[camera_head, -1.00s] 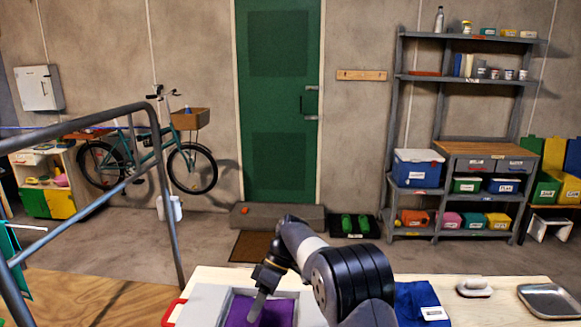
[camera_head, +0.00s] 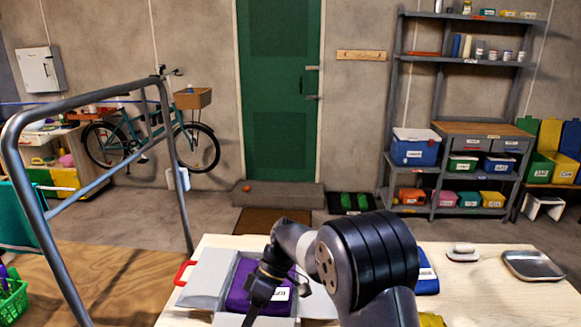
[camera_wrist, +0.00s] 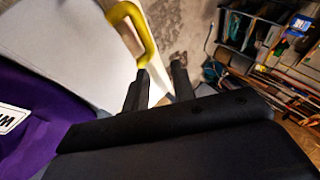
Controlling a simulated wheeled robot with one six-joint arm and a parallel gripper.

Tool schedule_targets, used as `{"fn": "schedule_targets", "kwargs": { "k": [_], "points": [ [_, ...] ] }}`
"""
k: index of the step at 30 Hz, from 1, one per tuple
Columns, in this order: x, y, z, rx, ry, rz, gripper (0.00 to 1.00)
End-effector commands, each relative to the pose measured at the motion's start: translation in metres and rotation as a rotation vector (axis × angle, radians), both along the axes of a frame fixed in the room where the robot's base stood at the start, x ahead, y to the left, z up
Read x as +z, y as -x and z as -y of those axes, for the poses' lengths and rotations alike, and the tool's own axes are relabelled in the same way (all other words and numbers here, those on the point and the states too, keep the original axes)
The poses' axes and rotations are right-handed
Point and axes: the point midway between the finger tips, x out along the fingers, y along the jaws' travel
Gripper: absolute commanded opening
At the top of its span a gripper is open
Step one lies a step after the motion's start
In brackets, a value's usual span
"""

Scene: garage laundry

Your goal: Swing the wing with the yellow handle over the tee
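A purple tee (camera_head: 238,299) with a white label lies folded on the grey folding board (camera_head: 203,284) on the table. A red handle (camera_head: 181,273) sticks out at the board's left side. In the wrist view the yellow handle (camera_wrist: 144,28) is fixed to the edge of a pale grey wing (camera_wrist: 70,42); the purple tee (camera_wrist: 35,110) lies at the left. My gripper (camera_wrist: 160,72) is open, its fingers apart. The yellow handle's near end is close to the left fingertip; I cannot tell whether they touch. In the head view my arm hides part of the board and tee.
A blue folded cloth (camera_head: 426,277), a white-handled brush (camera_head: 462,253) and a metal tray (camera_head: 533,265) lie on the table's right side. Something yellow (camera_head: 432,320) shows at the bottom edge. A grey metal railing (camera_head: 75,97) stands at the left, near a green basket (camera_head: 12,303).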

Motion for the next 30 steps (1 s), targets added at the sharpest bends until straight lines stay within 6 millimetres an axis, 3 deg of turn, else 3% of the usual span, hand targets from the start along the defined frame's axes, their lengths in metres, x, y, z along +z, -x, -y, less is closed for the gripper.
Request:
{"fn": "schedule_targets", "kwargs": {
  "k": [5, 16, 30],
  "points": [
    [-0.032, 0.018, -0.001, 0.001, 0.001, -0.003, 0.25],
    [-0.045, 0.026, -0.002, 0.001, 0.012, 0.159, 0.25],
    [-0.047, 0.026, -0.002, 0.0, 0.014, 0.178, 0.25]
  ]
}}
